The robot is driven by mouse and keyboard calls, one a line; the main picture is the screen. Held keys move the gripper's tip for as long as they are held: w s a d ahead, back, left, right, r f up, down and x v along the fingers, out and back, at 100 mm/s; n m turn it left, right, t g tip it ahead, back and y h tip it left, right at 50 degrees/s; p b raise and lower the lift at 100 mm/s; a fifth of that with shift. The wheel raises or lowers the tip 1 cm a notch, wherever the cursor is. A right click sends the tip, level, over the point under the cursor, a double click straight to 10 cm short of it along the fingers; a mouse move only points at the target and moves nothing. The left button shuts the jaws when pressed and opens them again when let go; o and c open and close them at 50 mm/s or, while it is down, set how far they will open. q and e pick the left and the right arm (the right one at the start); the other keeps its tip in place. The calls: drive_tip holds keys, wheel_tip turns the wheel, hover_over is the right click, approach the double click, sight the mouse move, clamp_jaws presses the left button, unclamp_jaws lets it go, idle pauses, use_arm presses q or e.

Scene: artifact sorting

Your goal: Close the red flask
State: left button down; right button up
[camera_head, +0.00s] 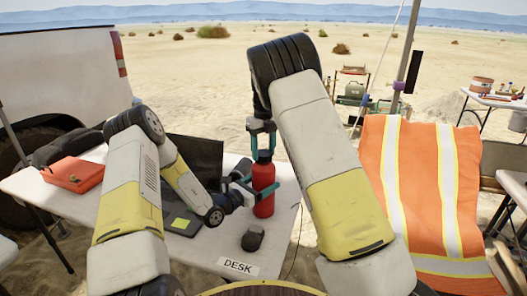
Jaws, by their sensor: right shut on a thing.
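The red flask (264,204) stands upright on the white desk (285,222). Its dark cap (264,156) is at the top of the flask; I cannot tell whether it is fully seated. My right gripper (263,148) comes down from above and is shut on the cap, its teal fingers on either side. My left gripper (260,185) reaches in from the left at mid-height. Its teal fingers straddle the flask, one across the front and one behind, and look shut on it. The rear finger is partly hidden by the flask.
A black laptop (196,155) lies left of the flask, partly hidden by my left arm. A red case (72,174) is at the desk's left end. A small dark object (253,237) lies near the front edge, by the DESK label (238,266). An orange vest (430,190) hangs at right.

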drive_tip(key=m, duration=0.4)
drive_tip(key=shift+f, duration=0.1)
drive_tip(key=shift+m, duration=1)
drive_tip(key=o, duration=1.3)
drive_tip(key=shift+r, duration=0.2)
drive_tip(key=shift+r, duration=2.2)
